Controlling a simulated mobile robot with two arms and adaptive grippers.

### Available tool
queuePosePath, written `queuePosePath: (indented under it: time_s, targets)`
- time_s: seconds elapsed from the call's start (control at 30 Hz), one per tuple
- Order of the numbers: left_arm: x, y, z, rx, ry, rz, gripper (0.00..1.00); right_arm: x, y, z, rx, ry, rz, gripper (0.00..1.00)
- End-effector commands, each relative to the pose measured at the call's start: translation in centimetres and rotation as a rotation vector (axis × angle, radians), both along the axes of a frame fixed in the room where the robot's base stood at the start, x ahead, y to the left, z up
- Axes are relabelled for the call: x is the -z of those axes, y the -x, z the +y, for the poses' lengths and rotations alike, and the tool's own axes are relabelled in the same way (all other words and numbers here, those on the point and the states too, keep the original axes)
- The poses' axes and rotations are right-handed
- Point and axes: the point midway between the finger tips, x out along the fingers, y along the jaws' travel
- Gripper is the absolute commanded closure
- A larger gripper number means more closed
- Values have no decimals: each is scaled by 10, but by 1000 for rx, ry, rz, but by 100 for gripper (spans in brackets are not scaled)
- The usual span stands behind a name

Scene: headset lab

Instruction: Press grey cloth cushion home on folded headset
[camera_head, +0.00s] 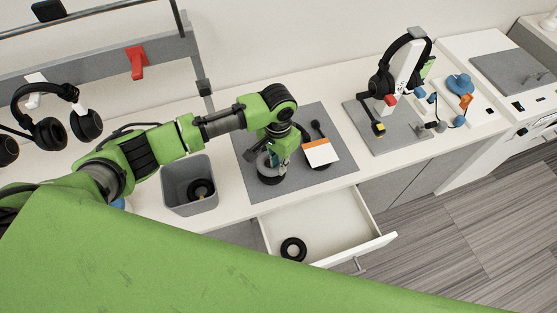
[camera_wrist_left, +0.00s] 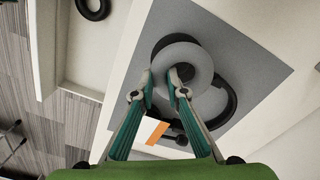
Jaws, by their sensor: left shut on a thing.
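The grey cloth cushion (camera_wrist_left: 205,62) is a pale ring at the tips of my left gripper (camera_wrist_left: 165,82). It also shows, partly covered by the gripper, in the head view (camera_head: 262,164). My left gripper (camera_head: 275,164) points down and is shut on the cushion. The cushion overlaps a black ear cup of the folded headset (camera_wrist_left: 229,102), which lies on the grey mat (camera_head: 335,170). Whether the cushion is seated or just resting there I cannot tell. The gripper fingers hide part of the ring. My right gripper is not in view.
A white and orange card (camera_head: 320,151) is by the headset. A grey bin (camera_head: 178,205) with a black ring inside stands left of the mat. An open drawer (camera_head: 335,215) below holds another black ring (camera_head: 293,248). A headset on a stand (camera_head: 408,70) is at right.

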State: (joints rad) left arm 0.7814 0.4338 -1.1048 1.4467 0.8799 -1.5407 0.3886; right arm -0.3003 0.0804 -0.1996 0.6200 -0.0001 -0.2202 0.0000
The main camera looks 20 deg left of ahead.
Motion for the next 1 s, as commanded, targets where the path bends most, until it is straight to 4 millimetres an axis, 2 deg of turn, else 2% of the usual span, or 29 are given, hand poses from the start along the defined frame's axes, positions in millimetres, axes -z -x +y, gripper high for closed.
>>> queuePosePath:
  time_s: [0.2, 0.73, 1.0]
  targets:
    - [9, 0, -1, 1, 1, 0, 97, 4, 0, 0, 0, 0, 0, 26]
    - [9, 0, 0, 1, 0, -1, 97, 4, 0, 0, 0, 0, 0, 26]
    - [7, 0, 0, -2, 0, 0, 97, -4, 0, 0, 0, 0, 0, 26]
